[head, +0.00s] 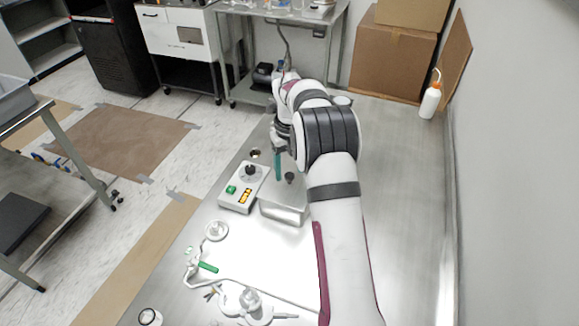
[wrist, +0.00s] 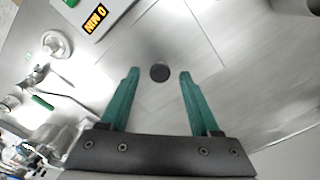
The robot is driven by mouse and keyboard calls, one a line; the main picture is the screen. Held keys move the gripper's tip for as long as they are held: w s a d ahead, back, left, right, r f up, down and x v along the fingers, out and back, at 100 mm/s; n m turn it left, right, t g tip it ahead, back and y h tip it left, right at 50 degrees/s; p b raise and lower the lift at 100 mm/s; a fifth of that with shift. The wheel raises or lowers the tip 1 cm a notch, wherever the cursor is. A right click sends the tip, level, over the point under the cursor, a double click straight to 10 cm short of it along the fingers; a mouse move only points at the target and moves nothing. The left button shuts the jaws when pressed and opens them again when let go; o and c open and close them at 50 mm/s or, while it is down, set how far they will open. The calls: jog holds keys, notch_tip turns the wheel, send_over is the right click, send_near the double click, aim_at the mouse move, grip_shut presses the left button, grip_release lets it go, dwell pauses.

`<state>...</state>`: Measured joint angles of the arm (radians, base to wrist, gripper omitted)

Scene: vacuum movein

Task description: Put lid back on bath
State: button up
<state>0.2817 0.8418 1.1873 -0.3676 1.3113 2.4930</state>
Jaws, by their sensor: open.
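A steel lid (wrist: 190,38) with a round black knob (wrist: 160,72) shows in the wrist view. In the head view the black knob (head: 290,178) stands above the steel bath (head: 284,213), which sits beside the control box. The arm partly hides the bath, and I cannot tell how the lid is seated on it. My gripper (head: 278,173) has green fingers and is open and empty. In the wrist view the knob appears between the two fingertips, apart from both. How far the fingers are above it is unclear.
The control box (head: 242,189) with a dial, green button and yellow display is left of the bath. Nearer on the bench lie a small white stand (head: 215,231), a green-handled tool (head: 208,267) and tubing. A wash bottle (head: 430,98) stands far right.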

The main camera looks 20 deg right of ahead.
aim_at(289, 175)
notch_tip(289, 175, up, 13)
jog(key=s+a+r+n, duration=0.5)
jog(key=s+a+n, duration=0.2)
jog(key=s+n, duration=0.15)
jog(key=s+a+f+n, duration=0.2)
jog(key=s+a+n, duration=0.1)
jog(key=s+n, duration=0.4)
jog(key=s+a+f+n+y, duration=0.1)
jog(key=s+a+f+n, duration=0.2)
jog(key=s+n, duration=0.4)
jog(key=s+a+f+n, duration=0.2)
jog(key=s+a+n, duration=0.2)
jog(key=s+n, duration=0.4)
jog(key=s, duration=0.5)
jog(key=shift+s+a+f+y, duration=0.25)
jog(key=shift+a+f+y, duration=0.05)
jog(key=shift+f+y, duration=0.1)
